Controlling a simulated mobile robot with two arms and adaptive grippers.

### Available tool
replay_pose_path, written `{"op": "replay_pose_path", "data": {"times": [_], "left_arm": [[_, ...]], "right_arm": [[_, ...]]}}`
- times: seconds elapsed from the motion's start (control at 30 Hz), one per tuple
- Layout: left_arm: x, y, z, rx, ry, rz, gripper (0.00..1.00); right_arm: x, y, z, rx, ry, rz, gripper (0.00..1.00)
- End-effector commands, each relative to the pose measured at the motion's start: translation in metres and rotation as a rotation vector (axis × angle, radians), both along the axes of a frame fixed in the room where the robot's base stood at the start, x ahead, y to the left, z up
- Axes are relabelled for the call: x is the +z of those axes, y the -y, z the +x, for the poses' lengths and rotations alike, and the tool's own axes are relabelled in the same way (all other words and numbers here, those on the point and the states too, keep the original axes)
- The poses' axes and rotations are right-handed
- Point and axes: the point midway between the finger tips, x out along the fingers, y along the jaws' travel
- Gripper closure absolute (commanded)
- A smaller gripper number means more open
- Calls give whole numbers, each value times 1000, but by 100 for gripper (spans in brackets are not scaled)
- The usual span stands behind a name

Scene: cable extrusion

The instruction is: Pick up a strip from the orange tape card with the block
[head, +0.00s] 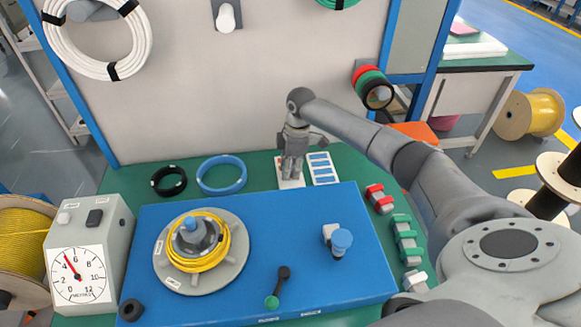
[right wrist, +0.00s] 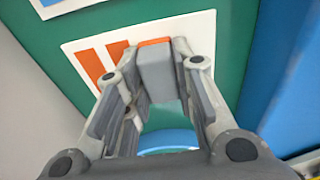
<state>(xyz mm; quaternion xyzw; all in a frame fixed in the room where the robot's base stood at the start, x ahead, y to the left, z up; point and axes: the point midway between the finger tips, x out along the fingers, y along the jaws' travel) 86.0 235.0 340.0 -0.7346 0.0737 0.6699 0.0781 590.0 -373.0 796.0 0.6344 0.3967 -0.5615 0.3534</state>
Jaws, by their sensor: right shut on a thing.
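My right gripper (head: 293,172) points down over the orange tape card at the back edge of the green table. In the right wrist view the gripper (right wrist: 158,85) is shut on a grey block (right wrist: 155,75). The orange tape card (right wrist: 84,52) is white with upright orange strips. The block's far end is over the card, and an orange edge (right wrist: 154,42) shows there. I cannot tell whether that orange is stuck to the block or lies on the card. In the head view the gripper hides most of the card. My left gripper is not in view.
A card with blue strips (head: 322,168) lies just right. A blue ring (head: 222,189) and a black ring (head: 169,193) lie to the left. A wall stands behind.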

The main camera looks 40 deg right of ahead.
Motion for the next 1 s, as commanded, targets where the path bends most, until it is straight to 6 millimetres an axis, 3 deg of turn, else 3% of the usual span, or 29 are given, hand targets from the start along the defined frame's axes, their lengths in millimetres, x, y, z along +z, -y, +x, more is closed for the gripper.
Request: {"op": "replay_pose_path", "data": {"times": [1.0], "left_arm": [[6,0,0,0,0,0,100]], "right_arm": [[-4,-1,-2,2,-5,0,97]]}}
